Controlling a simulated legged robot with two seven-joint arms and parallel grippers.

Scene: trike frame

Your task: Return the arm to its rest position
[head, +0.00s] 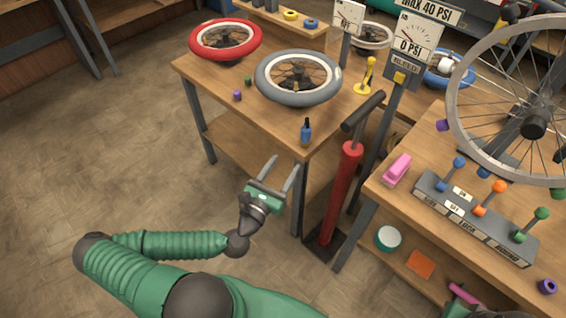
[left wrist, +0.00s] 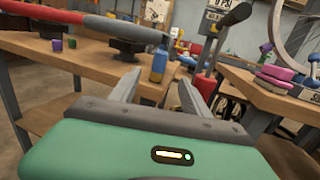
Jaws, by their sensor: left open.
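My left gripper (head: 282,174) is open and empty. It is held in front of the left workbench's front corner, apart from everything on it. In the left wrist view its two fingers (left wrist: 158,92) stand wide apart with nothing between them. My green left arm reaches in from the bottom left of the head view. A small blue bottle with a dark top (head: 306,133) stands on the bench corner beyond the fingers; it also shows in the left wrist view (left wrist: 159,66). My right gripper is not in view.
The left bench (head: 200,76) carries a red wheel (head: 226,37) and a grey wheel (head: 262,84). A red floor pump (head: 338,195) stands between the benches. The right bench holds a pink block (head: 397,170), a lever panel (head: 470,222) and a large spoked wheel. Floor at left is clear.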

